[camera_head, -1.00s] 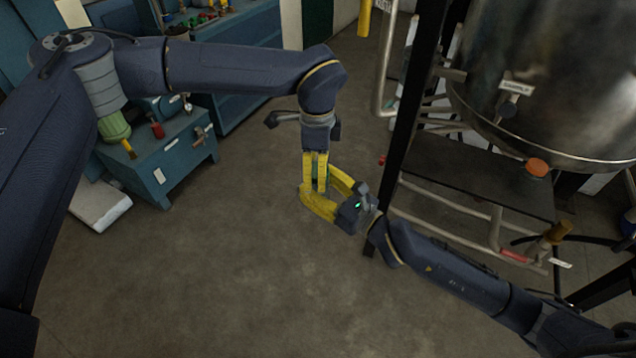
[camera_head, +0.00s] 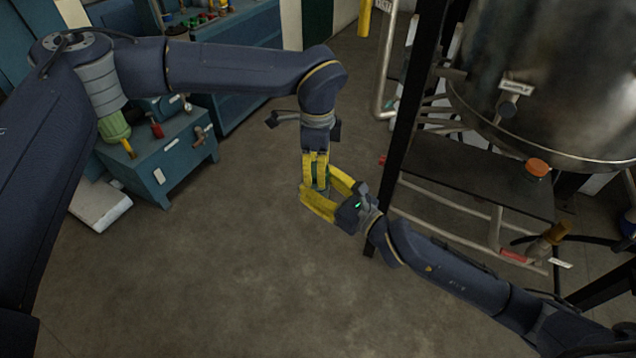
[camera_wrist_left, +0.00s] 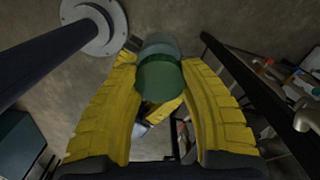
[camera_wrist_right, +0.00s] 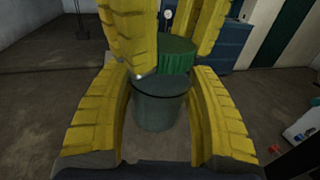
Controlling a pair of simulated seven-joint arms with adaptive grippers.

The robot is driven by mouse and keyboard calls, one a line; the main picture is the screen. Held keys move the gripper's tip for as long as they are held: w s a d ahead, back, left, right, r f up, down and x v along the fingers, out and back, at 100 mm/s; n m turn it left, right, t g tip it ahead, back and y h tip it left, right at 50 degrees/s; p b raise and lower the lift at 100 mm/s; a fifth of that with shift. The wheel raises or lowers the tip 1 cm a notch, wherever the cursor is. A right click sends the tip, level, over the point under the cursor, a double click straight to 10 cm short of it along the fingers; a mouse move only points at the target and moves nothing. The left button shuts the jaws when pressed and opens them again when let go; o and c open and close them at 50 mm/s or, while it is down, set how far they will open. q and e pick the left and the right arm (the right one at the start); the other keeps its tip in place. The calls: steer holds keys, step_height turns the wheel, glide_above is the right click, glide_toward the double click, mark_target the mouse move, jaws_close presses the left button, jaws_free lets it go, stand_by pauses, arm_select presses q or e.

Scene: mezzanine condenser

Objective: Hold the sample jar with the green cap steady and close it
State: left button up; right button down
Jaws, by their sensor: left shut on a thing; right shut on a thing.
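The green cap (camera_wrist_left: 158,82) is between my left gripper's yellow fingers (camera_head: 316,176), which are shut on it and point down. In the right wrist view the cap (camera_wrist_right: 178,55) is above the far side of the sample jar and looks offset from its top. The grey, see-through jar (camera_wrist_right: 160,105) is between the fingers of my right gripper (camera_head: 322,194), shut on its body from the side. The jar looks upright. In the left wrist view the jar (camera_wrist_left: 158,45) shows partly behind the cap. Fingers hide most of both in the head view.
A steel tank (camera_head: 550,80) on a black frame (camera_head: 408,120) stands to the right, close to my right arm. An orange knob (camera_head: 537,167) is below the tank. A blue cabinet (camera_head: 160,160) is at left. The floor between is clear.

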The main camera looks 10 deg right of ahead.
arm_select(q)
steer(key=m, duration=0.5)
steer(key=shift+m, duration=0.3)
steer(key=m, duration=0.4)
steer(key=shift+m, duration=0.3)
steer(key=m, duration=1.4)
steer(key=shift+m, duration=0.4)
steer(key=m, duration=1.7)
steer(key=shift+f+m, duration=0.1)
steer(key=shift+m, duration=0.2)
steer(key=o, duration=1.3)
